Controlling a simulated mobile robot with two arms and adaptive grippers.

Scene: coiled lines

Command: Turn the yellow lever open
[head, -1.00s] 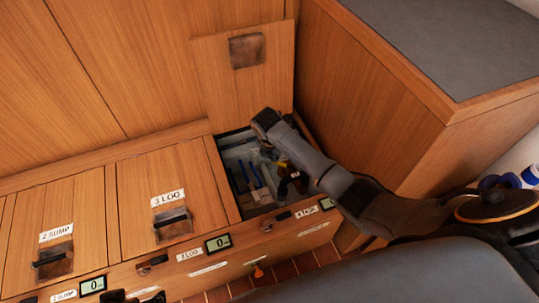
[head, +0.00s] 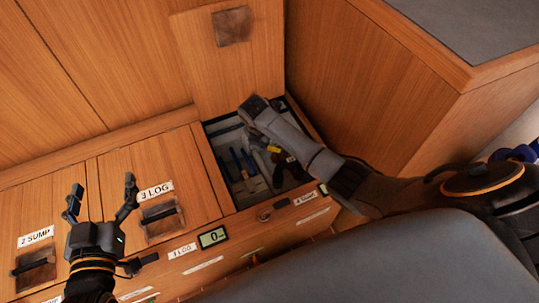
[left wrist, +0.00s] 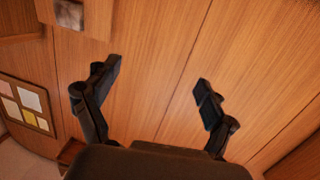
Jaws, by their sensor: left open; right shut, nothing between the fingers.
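A small yellow part (head: 273,149), which looks like the lever, shows inside the open compartment (head: 228,127) at centre in the head view. My right forearm crosses over the compartment and covers part of it. Dark shapes lie beside the yellow part, too small to make out. My right gripper's fingers cannot be made out; they are hidden behind the forearm or in the dark compartment. Whether anything touches the lever cannot be told. My left gripper (head: 101,190) is open and empty above the closed lids at left. Its open fingers (left wrist: 158,85) also show in the left wrist view, facing wood panels.
The raised lid (head: 185,50) stands behind the compartment. Closed lids labelled 2 SUMP (head: 36,237) and 3 LOG (head: 155,190) lie to the left. A display (head: 213,237) sits on the front edge. A wooden cabinet (head: 375,85) closes off the right side.

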